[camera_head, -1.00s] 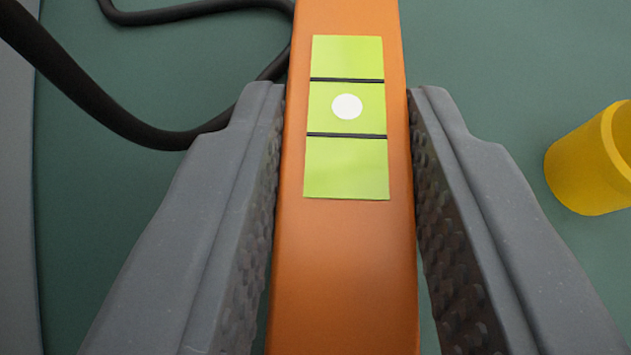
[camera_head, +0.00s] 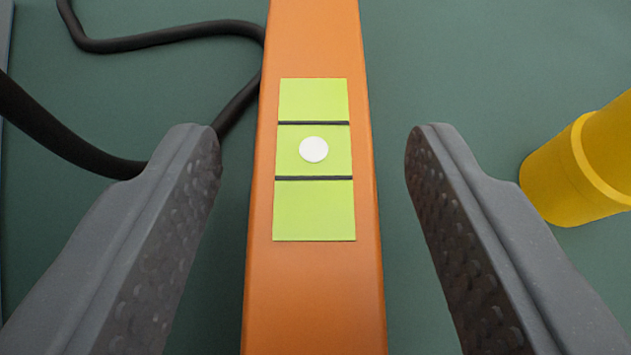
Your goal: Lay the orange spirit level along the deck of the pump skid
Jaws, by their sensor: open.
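The orange spirit level (camera_head: 312,290) runs up the middle of the head camera view, from the bottom edge to the top edge. Its yellow-green vial window (camera_head: 313,215) has two dark lines and a white bubble, which sits between the lines. My gripper (camera_head: 312,155) is open, with one grey textured finger on each side of the level. There is a clear gap between each finger and the level. The level lies on or over a dull green surface (camera_head: 400,60). Both ends of the level are out of view. I cannot tell whether this surface is the pump skid deck.
A black hose or cable (camera_head: 80,140) curves along the left and passes close to the level's left side. A yellow cylindrical part (camera_head: 565,180) stands out at the right, beyond the right finger. The green surface between is bare.

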